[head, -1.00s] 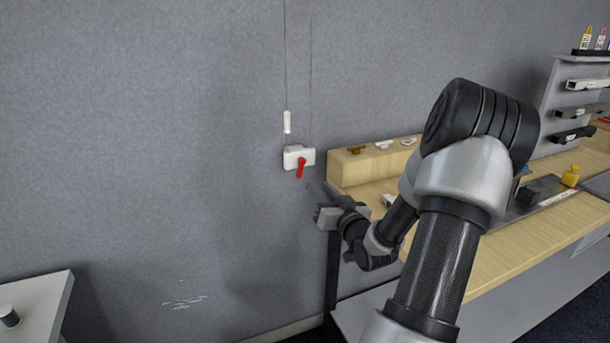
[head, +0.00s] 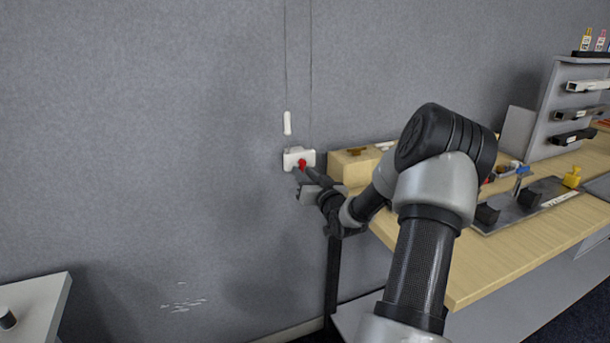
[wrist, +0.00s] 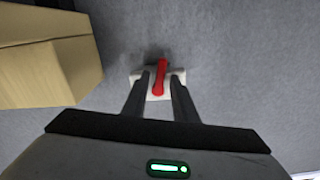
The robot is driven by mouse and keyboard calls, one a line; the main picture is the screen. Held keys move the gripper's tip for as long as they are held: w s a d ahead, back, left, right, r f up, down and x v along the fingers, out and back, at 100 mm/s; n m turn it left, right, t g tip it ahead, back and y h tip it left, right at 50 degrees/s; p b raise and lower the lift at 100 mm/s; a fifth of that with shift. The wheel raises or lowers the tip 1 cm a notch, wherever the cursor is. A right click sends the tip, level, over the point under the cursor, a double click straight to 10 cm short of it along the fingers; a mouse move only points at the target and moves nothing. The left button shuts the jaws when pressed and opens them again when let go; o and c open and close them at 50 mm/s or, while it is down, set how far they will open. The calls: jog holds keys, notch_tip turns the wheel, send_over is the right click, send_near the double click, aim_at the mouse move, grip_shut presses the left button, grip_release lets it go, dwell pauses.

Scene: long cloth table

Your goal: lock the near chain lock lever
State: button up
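The chain lock is a small white box (head: 293,154) on the grey wall, with a red lever (head: 302,162) on its front. The lever's lower part is hidden by my gripper in the head view. My gripper (head: 308,170) is right at the lock. In the wrist view, the red lever (wrist: 159,77) lies between my two fingers (wrist: 160,80), over the white box (wrist: 139,75). The fingers are apart, with a narrow gap visible on each side of the lever. I cannot tell whether either finger touches it.
Two thin cords hang above the lock, one with a white pull (head: 287,123). A wooden bench (head: 500,262) with a raised wooden block (head: 350,170) stands to the right; the block (wrist: 45,60) also shows in the wrist view. The wall left of the lock is clear.

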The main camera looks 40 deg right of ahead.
grip_shut()
jog(key=n+b, duration=0.2)
jog(key=b, duration=0.1)
jog(key=shift+s+d+f+n, duration=0.1)
jog(key=shift+d+n, duration=0.15)
jog(key=shift+n, duration=0.15)
jog(key=shift+o, duration=1.1)
grip_release()
jog(key=p+v, duration=0.1)
jog(key=v, duration=1.6)
jog(key=shift+s+p, duration=0.25)
jog(key=shift+p, duration=0.15)
